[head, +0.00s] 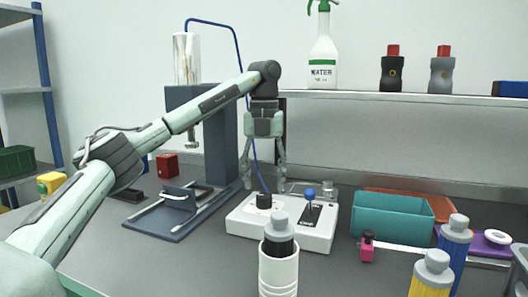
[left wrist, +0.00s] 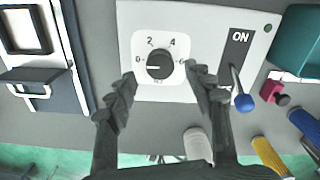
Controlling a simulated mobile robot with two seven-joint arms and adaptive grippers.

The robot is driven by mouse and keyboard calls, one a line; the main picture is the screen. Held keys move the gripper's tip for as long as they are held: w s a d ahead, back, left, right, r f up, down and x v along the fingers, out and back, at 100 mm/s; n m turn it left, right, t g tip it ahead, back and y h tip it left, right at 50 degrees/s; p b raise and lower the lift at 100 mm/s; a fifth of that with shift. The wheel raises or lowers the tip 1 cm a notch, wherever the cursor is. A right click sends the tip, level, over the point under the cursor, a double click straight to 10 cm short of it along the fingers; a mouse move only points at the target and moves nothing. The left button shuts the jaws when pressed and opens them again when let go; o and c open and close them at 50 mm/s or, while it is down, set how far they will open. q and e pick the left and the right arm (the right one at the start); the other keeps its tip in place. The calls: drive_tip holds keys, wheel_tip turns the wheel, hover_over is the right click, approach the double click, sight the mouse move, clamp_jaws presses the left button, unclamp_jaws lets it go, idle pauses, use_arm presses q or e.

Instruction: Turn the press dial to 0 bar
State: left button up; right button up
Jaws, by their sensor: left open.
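In the left wrist view the dial (left wrist: 159,65) is ringed by the numbers 0, 2, 4 and 6. Its white mark points left, close to the 0. My left gripper (head: 264,186) points down, open and empty, just above the dial. In the left wrist view its fingers (left wrist: 160,76) are on either side of the dial, apart from it as far as I can see. My right gripper is not in view.
A blue-knobbed lever (head: 309,192) marked ON is on the same box, right of the dial. A teal bin (head: 390,222) is to the right. The press column (head: 222,150) rises behind on the left.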

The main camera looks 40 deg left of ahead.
sight(264, 196)
use_arm(q)
wheel_tip(264, 196, up, 9)
idle(0.3)
drive_tip(key=shift+f, duration=0.2)
idle(0.3)
